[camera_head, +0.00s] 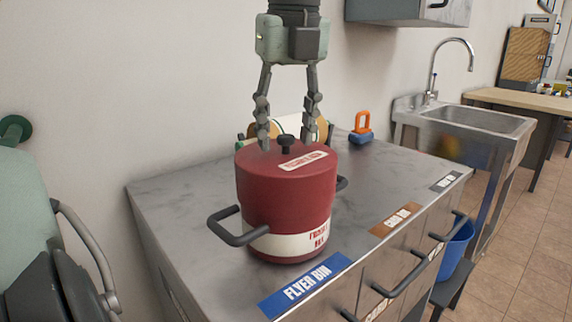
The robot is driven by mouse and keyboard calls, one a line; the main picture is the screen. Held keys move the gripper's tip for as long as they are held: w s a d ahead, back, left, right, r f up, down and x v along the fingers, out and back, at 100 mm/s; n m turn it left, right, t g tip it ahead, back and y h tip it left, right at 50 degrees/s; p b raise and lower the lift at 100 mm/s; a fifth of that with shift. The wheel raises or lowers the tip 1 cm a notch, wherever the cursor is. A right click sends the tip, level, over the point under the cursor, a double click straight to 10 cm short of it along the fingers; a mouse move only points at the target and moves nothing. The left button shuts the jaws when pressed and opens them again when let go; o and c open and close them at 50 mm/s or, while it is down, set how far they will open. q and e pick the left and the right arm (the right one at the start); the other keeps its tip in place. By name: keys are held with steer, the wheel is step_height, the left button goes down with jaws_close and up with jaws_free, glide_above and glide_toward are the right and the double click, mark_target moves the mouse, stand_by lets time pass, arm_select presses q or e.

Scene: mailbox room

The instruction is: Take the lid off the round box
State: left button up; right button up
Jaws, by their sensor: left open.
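A round red box (265,208) with a white label band and dark side handles stands upright on the grey counter. Its red lid (262,165) sits on top, with a black knob (286,143) in the middle and a white label. My left gripper (289,143) points straight down over the lid. Its two fingers are apart, one on each side of the knob, with gaps between them and the knob. I cannot tell whether the fingertips touch the lid. My right gripper is not in view.
The grey counter (182,192) has a blue "FLYER BIN" label and drawer handles in front. Behind the box stands a partly hidden rack with items. A sink (480,119) and a blue bin (456,248) are at right.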

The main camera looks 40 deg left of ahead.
arm_select(q)
jaws_close()
stand_by(0.5)
